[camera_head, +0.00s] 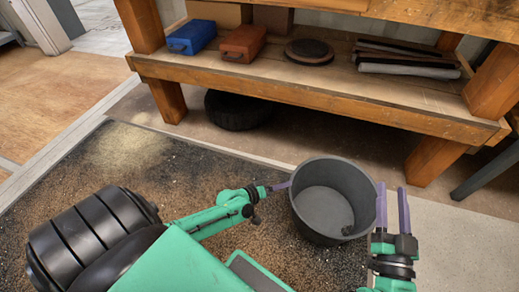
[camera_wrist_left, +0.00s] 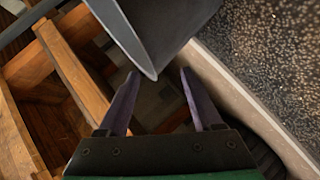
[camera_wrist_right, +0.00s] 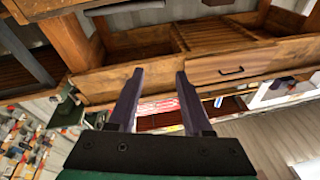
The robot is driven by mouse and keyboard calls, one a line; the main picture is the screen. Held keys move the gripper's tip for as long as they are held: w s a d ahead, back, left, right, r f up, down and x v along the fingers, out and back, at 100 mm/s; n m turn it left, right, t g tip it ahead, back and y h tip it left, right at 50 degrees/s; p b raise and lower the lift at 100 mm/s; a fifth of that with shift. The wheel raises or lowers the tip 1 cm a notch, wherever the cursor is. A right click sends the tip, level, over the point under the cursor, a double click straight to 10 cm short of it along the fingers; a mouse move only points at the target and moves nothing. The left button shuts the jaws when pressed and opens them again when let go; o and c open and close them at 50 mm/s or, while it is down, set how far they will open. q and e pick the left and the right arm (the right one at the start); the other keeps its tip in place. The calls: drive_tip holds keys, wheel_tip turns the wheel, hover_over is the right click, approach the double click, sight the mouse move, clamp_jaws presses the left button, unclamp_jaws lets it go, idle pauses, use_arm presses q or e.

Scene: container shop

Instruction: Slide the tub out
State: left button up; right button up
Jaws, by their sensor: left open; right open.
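The dark grey round tub (camera_head: 328,203) stands upright and open-topped on the speckled floor in front of the workbench. It looks empty apart from a small dark spot inside, low on the right. My left gripper (camera_head: 286,185) is at the tub's left rim. In the left wrist view its fingers are open, with the edge of the tub (camera_wrist_left: 172,25) close to the fingertips; I cannot tell whether they touch. My right gripper (camera_head: 392,187) is open beside the tub's right side, fingers pointing away from me. In the right wrist view nothing is between its fingers (camera_wrist_right: 157,74).
The wooden workbench (camera_head: 310,92) stands behind the tub. Its lower shelf holds a blue box (camera_head: 192,37), a red-brown box (camera_head: 243,44), a round disc (camera_head: 309,52) and long bars (camera_head: 405,58). A black tyre (camera_head: 237,110) lies beneath. Floor left of the tub is open.

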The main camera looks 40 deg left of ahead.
use_arm(q)
drive_tip(key=p+v, duration=0.3)
drive_tip(key=v, duration=0.6)
drive_tip(key=shift+s, duration=0.3)
use_arm(e)
drive_tip(key=s+f+g, duration=0.3)
drive_tip(key=s+f, duration=0.2)
drive_tip(key=f, duration=0.3)
drive_tip(key=s+a+f+g+h, duration=0.1)
drive_tip(key=s+f+g, duration=0.3)
drive_tip(key=f, duration=0.5)
drive_tip(key=s, duration=0.2)
drive_tip(key=shift+s+m, duration=0.3)
drive_tip(key=shift+a, duration=0.1)
